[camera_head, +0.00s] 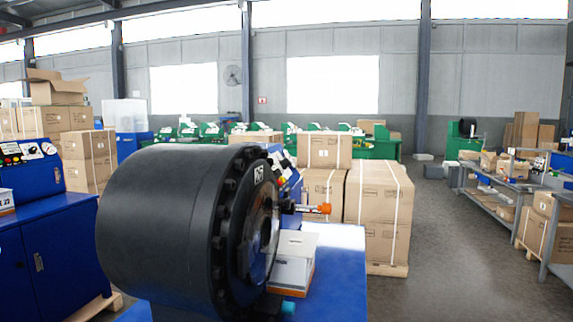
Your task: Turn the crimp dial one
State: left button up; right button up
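A large black crimper head (165,225) with a bolted ring face (250,225) fills the middle foreground. Behind its right edge is a slanted blue control panel (287,170) with small pale dials or knobs, mostly hidden by the head. I cannot tell which of them is the crimp dial. A dark rod with an orange tip (322,209) sticks out to the right near the panel. A second blue machine at the left has a control panel (30,152) with round dials and a red button. Neither of my grippers is in view.
A white box (291,262) sits on the blue machine top (340,265) beside the head. Strapped cartons (378,205) stand close behind on a pallet. Metal shelving (505,195) lines the right. The grey floor (450,270) between is clear.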

aim_at(286, 162)
jog(key=l+u, duration=0.45)
jog(key=k+l+u, duration=0.15)
jog(key=l+u, duration=0.15)
jog(key=u, duration=0.15)
jog(key=k+l+u, duration=0.2)
jog(key=u, duration=0.25)
jog(key=l+u, duration=0.2)
jog(key=u, duration=0.25)
jog(key=k+l+u, duration=0.1)
jog(key=u, duration=0.35)
jog(key=k+l+u, duration=0.1)
jog(key=u, duration=0.35)
jog(key=k+l+u, duration=0.15)
jog(key=u, duration=0.3)
jog(key=k+l+u, duration=0.15)
jog(key=u, duration=0.35)
jog(key=k+u, duration=0.15)
jog(key=u, duration=0.3)
jog(key=k+l+u, duration=0.15)
jog(key=u, duration=0.2)
jog(key=k+u, duration=0.5)
jog(key=u, duration=0.15)
jog(key=k+u, duration=0.3)
jog(key=k, duration=0.65)
jog(key=k+l+z, duration=0.1)
jog(key=k+z, duration=0.2)
jog(key=k+l+z, duration=0.25)
jog(key=k, duration=0.3)
